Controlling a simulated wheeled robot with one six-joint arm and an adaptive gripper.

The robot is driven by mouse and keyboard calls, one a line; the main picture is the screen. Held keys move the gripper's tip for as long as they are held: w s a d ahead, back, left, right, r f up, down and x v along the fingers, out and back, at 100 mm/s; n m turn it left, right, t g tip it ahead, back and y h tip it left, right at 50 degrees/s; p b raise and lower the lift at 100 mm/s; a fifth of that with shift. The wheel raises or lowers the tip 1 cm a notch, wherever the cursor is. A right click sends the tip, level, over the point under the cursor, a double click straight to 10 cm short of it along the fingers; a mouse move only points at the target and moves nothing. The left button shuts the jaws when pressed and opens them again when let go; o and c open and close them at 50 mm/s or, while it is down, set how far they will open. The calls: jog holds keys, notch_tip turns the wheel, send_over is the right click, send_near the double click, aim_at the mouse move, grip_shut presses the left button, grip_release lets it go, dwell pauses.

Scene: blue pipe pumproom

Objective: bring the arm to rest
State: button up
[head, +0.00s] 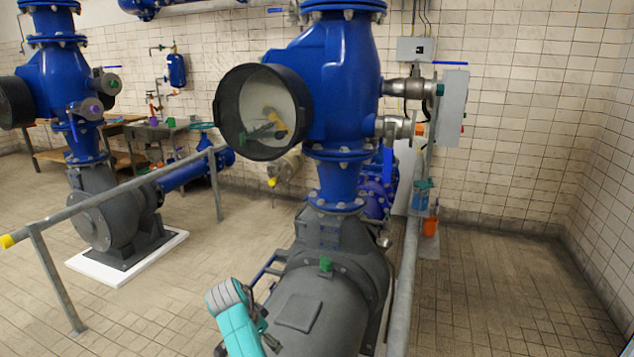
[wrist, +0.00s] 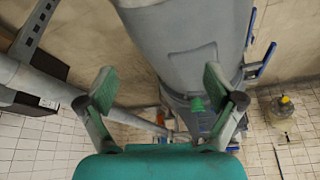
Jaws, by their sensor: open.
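My gripper (wrist: 160,78) shows in the wrist view with its two green-tipped fingers spread wide apart. It is open, and nothing sits between the fingers. Beyond the fingers is the grey pump motor (wrist: 200,45), apart from them as far as I can see. In the head view my teal arm (head: 238,318) rises at the bottom, just left of the same grey motor (head: 322,310). The gripper's fingers cannot be made out clearly in the head view.
A tall blue pump pipe (head: 338,60) with a round dark-rimmed opening stands ahead. A grey railing (head: 130,200) runs at left, and another grey rail (head: 405,285) stands right of the motor. An orange cup (head: 430,227) is farther back. Tiled floor (head: 500,290) at right is free.

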jog(key=s+d+f+n+t+y, duration=0.1)
jog(key=s+d+f, duration=0.45)
jog(key=f, duration=0.45)
jog(key=s+d+f+n+t+y, duration=0.15)
jog(key=s+d+f, duration=0.25)
jog(key=d+f, duration=0.45)
jog(key=s+d+f+n+t, duration=0.1)
jog(key=s+d+f, duration=0.2)
jog(key=s+d, duration=0.35)
jog(key=s+d+f+n+t, duration=0.1)
jog(key=s+d+f+n, duration=0.2)
jog(key=s, duration=0.7)
jog(key=s+d+r+t+y, duration=0.1)
jog(key=s+d+r+t, duration=0.2)
jog(key=s, duration=0.6)
jog(key=s+d+r+y, duration=0.1)
jog(key=s+d+r, duration=0.3)
jog(key=s, duration=0.5)
jog(key=s+d+r+t+h, duration=0.1)
jog(key=s+r+t, duration=0.1)
jog(key=s+r, duration=0.5)
jog(key=s+d+r+n+t, duration=0.1)
jog(key=s+r, duration=0.6)
jog(key=r, duration=0.9)
jog(key=shift+s+t+h, duration=0.25)
jog(key=shift+t+h, duration=0.1)
